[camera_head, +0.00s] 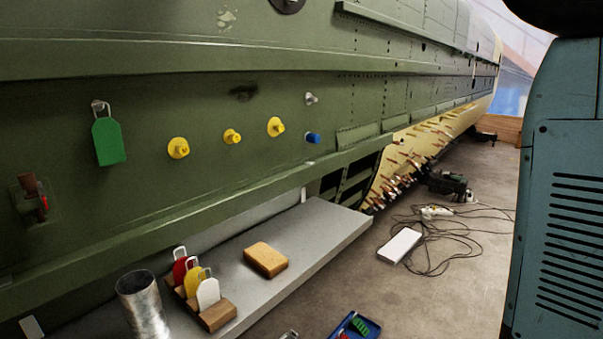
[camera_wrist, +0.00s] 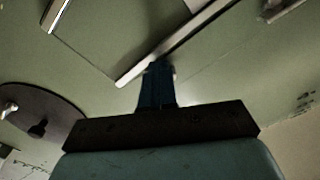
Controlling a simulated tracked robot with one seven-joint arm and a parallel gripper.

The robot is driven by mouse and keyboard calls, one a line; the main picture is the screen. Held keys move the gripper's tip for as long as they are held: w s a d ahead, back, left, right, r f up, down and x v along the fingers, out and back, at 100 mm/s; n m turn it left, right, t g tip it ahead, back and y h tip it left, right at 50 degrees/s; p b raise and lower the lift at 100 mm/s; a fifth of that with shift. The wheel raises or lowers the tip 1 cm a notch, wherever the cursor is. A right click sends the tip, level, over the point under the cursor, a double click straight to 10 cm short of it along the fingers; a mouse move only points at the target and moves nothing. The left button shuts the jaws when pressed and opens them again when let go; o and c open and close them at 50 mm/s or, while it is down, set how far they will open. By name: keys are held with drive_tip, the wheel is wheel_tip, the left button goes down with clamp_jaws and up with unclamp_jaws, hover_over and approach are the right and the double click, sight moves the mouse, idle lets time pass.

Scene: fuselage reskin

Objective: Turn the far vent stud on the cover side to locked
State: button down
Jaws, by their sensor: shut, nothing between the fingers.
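On the green fuselage side in the head view there is a row of yellow studs: a left one (camera_head: 178,148), a middle one (camera_head: 232,136) and a right one (camera_head: 276,127). A blue stud (camera_head: 313,138) and a bare metal stud (camera_head: 311,98) sit farther right. I cannot tell which is the far vent stud, nor read any locked position. No yellow stud shows there.
A green tag (camera_head: 109,139) hangs at the left. A grey bench (camera_head: 318,232) below holds a metal cup (camera_head: 142,303), a sponge (camera_head: 265,260) and a wooden rack (camera_head: 217,315) of coloured tags. Cables (camera_head: 440,240) lie on the floor. A dark round plate (camera_wrist: 42,116) shows in the wrist view.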

drive_tip(key=shift+s+r, duration=0.15)
drive_tip(key=shift+s+a, duration=0.15)
drive_tip(key=shift+a, duration=0.05)
drive_tip(key=v, duration=0.6)
drive_tip(key=shift+f, duration=0.35)
idle(0.4)
